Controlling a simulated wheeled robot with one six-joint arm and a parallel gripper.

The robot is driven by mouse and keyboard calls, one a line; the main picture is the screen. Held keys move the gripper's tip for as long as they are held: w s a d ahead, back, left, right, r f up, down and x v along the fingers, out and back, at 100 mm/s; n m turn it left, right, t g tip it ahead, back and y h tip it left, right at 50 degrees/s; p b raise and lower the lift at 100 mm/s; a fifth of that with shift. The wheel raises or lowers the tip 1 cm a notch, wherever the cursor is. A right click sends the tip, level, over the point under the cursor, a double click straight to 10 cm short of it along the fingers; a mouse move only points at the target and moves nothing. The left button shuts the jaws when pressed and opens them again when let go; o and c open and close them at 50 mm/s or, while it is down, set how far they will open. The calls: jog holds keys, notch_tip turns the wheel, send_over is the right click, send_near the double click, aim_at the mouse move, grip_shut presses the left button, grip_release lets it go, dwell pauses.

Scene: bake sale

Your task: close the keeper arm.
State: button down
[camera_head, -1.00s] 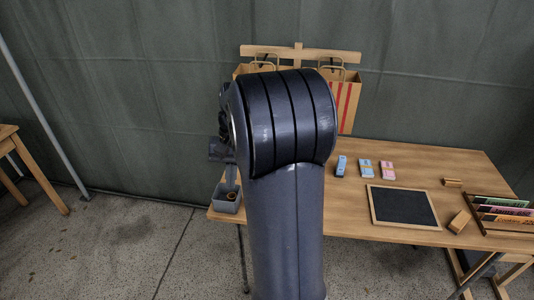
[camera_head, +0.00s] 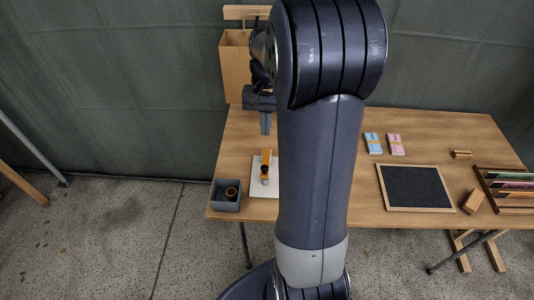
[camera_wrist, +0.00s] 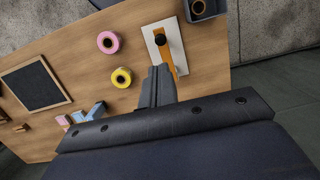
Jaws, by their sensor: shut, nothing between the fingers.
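A white board (camera_head: 257,188) lies on the left part of the table. On it is an orange bar (camera_head: 266,158), apparently the keeper arm, with a dark round knob near its front end. In the wrist view the orange bar (camera_wrist: 175,56) runs from the black knob (camera_wrist: 160,39) back toward my gripper (camera_wrist: 157,72), which hides part of the board. My gripper (camera_head: 265,130) is shut and empty, pointing down behind the bar. I cannot tell whether it touches the bar.
A grey bin (camera_head: 226,204) stands at the table's left front corner. A pink roll (camera_wrist: 108,42) and a yellow roll (camera_wrist: 121,77) stand beside the board. A paper bag (camera_head: 234,68) is behind. A chalkboard (camera_head: 415,187) lies to the right.

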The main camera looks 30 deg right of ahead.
jog(key=p, duration=0.1)
send_over(264, 176)
jog(key=w+d, duration=0.1)
jog(key=w, duration=0.1)
notch_tip(264, 176, down, 12)
jog(key=shift+s+d+r, duration=0.1)
jog(key=shift+s+d, duration=0.05)
jog(key=f+b, duration=0.1)
jog(key=s+f+t+b, duration=0.1)
jog(key=b, duration=0.1)
jog(key=shift+a+h, duration=0.35)
jog(key=shift+h, duration=0.05)
jog(key=shift+s+a+f+b, duration=0.2)
jog(key=shift+s+f+b, duration=0.2)
jog(key=shift+f+b, duration=0.3)
jog(key=shift+r, duration=0.1)
notch_tip(264, 176, up, 14)
jog(key=p, duration=0.2)
jog(key=shift+s+a+p, duration=0.25)
jog(key=shift+s+p, duration=0.15)
jog(key=shift+r, duration=0.1)
